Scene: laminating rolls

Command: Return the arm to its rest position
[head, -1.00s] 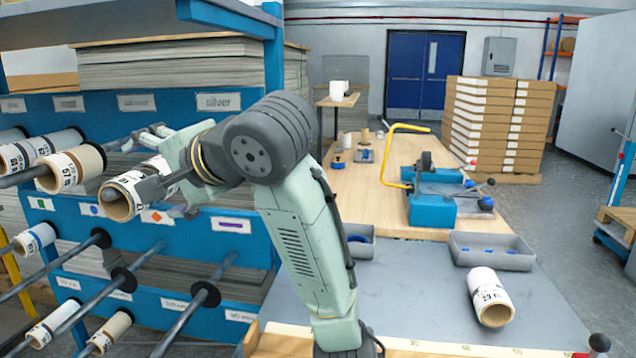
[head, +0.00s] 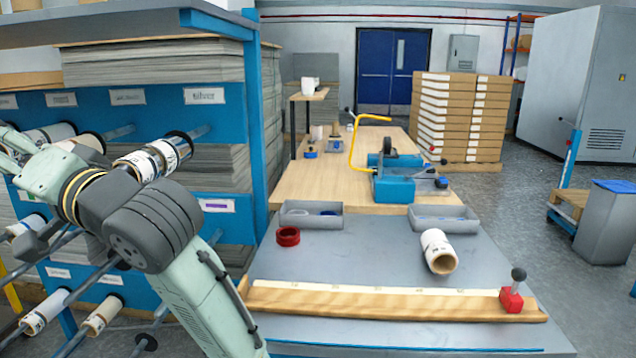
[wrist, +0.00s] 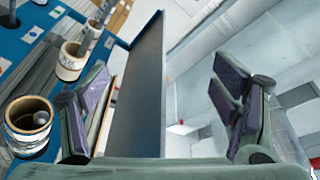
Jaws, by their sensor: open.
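My arm stands at the left of the head view, bent at a dark grey elbow, its forearm reaching left in front of the rack. My gripper shows in the wrist view (wrist: 165,95), with its two purple-padded fingers wide apart and nothing between them. In the head view its fingers are not clear. A white labelled roll (head: 152,160) sits on an upper rod of the blue rack (head: 150,117), to the right of my wrist and apart from it. In the wrist view, a roll with a brown core (wrist: 30,125) lies left of the fingers.
More rolls (head: 103,315) hang on rods jutting from the rack close to my arm. The grey table (head: 365,250) carries a white roll (head: 438,252), a red ring (head: 288,236), grey trays (head: 311,216) and a wooden rail (head: 390,302). A wooden bench (head: 318,180) stands behind.

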